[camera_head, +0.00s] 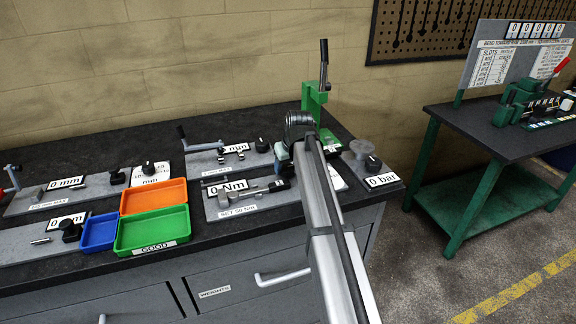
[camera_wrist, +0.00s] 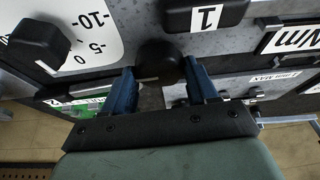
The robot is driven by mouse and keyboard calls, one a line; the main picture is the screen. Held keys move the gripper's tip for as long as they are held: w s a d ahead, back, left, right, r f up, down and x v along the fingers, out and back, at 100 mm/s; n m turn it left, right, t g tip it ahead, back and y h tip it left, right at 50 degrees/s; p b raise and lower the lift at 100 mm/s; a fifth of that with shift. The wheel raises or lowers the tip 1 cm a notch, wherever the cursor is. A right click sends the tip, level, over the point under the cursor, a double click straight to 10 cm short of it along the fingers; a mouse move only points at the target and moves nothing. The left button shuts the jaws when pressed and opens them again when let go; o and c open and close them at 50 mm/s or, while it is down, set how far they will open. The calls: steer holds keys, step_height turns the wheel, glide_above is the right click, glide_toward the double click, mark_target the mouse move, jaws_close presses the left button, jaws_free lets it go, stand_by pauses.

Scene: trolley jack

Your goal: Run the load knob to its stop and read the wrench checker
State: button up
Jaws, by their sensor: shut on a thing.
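The wrench checker (camera_head: 214,212) is a grey plate on the dark bench, left of my arm, with a "0 Nm" sign (camera_head: 233,187) and a wrench-like bar across it. An "Nm" sign (camera_wrist: 297,35) also shows at the right of the wrist view. My gripper (camera_head: 281,166) is low over the checker's right end. In the wrist view, my gripper's blue fingers (camera_wrist: 160,72) are shut on a round black knob (camera_wrist: 158,57), apparently the load knob. A black block marked "1" (camera_wrist: 207,16) sits beside it. The knob's underside and any stop are hidden.
Orange (camera_head: 154,196), blue (camera_head: 99,232) and green (camera_head: 152,229) trays stand left of the checker. A green press (camera_head: 315,100) stands behind my gripper. A "0 bar" gauge (camera_head: 382,181) is at right. A scale with a black knob (camera_wrist: 38,45) is close left in the wrist view.

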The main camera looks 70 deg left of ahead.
steer(key=m+t, duration=0.2)
steer(key=m, duration=0.3)
steer(key=shift+s+m, duration=0.15)
steer(key=shift+m, duration=0.15)
steer(key=m+h, duration=0.1)
steer(key=m, duration=0.1)
steer(key=m+t, duration=0.1)
steer(key=m, duration=0.1)
steer(key=shift+s+a+m+t+h, duration=0.1)
steer(key=shift+a+m+t+h, duration=0.05)
steer(key=shift+m+t+h, duration=0.2)
steer(key=shift+m, duration=0.25)
steer(key=o, duration=1.1)
steer(key=shift+c, duration=0.2)
steer(key=v, duration=1.4)
steer(key=shift+f, duration=0.1)
stand_by(0.8)
